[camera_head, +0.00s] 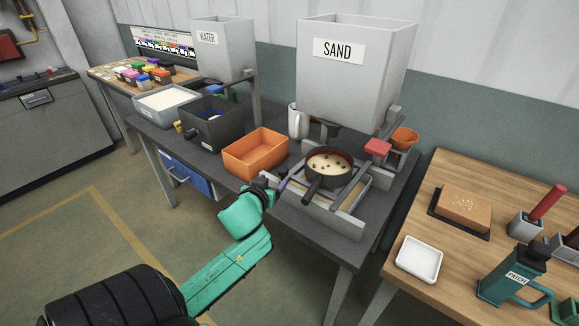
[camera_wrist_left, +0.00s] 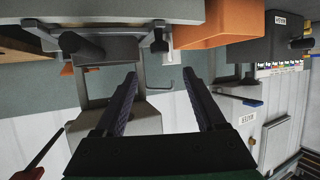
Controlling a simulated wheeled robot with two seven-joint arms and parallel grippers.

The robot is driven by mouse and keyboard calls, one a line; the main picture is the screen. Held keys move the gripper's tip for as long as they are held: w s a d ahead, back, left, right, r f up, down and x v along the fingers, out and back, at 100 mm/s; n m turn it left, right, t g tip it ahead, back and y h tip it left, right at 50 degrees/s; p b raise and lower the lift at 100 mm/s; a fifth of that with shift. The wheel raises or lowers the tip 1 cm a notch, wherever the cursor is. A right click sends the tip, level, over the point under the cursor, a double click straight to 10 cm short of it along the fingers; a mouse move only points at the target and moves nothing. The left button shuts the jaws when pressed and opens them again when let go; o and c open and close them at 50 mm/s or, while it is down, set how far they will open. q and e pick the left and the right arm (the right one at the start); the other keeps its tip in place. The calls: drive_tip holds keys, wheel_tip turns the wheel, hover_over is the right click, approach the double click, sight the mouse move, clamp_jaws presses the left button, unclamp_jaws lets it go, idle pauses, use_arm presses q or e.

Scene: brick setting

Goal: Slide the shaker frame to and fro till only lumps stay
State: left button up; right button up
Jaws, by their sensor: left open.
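A round dark sieve pan (camera_head: 318,180) with a dark handle sits on the grey shaker frame (camera_head: 322,212) under the sand hopper. Pale sand with several dark lumps (camera_head: 329,164) lies in the pan. My left gripper (camera_head: 272,184) is at the left side of the frame, beside the pan's handle; its fingertips are small and partly hidden in the head view. In the left wrist view, turned upside down, its two fingers (camera_wrist_left: 166,82) stand wide apart with nothing held between them. My right gripper is in neither view.
The sand hopper (camera_head: 355,85) stands above the pan. An orange bin (camera_head: 256,158) is close left of my gripper, with a dark box (camera_head: 211,128) beyond it. A white mug (camera_head: 298,122) stands behind. A wooden table (camera_head: 408,292) with tools is at right.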

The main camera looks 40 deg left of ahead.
sight(282, 170)
use_arm(q)
drive_tip(key=x, duration=1.2)
drive_tip(key=shift+w+f, duration=0.1)
drive_tip(key=shift+w, duration=0.05)
drive_tip(key=shift+c, duration=0.3)
clamp_jaws()
idle(0.4)
